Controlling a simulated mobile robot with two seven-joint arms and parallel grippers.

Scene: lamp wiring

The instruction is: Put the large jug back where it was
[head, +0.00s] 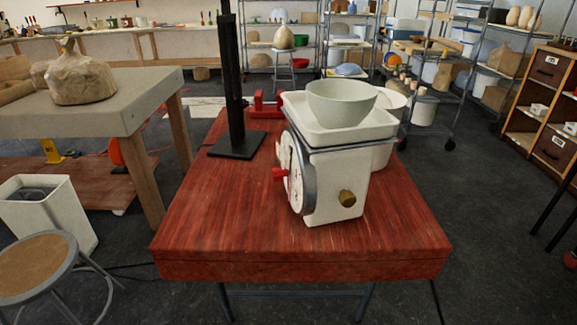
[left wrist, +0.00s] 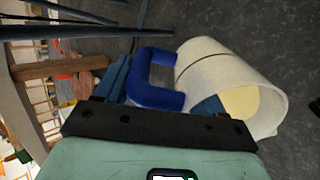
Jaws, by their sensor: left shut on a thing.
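In the left wrist view, a white cylindrical jug (left wrist: 222,72) with a dark line around it and a bright blue handle (left wrist: 153,70) lies sideways in the picture. Its open end shows a pale yellow inside. My left gripper (left wrist: 160,92) is shut on the handle; its dark blue fingers show on both sides of it. I cannot tell from this view whether this is the large jug. Neither gripper shows in the head view. A white vessel (head: 383,156) stands behind the scale, mostly hidden; I cannot tell what it is.
The red table (head: 230,215) carries a white scale (head: 330,190) with a pale green bowl (head: 340,100) on its tray, a black post (head: 234,80) and a red clamp-like object (head: 265,106). The front and left of the tabletop are clear. A stool (head: 38,268) stands at left.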

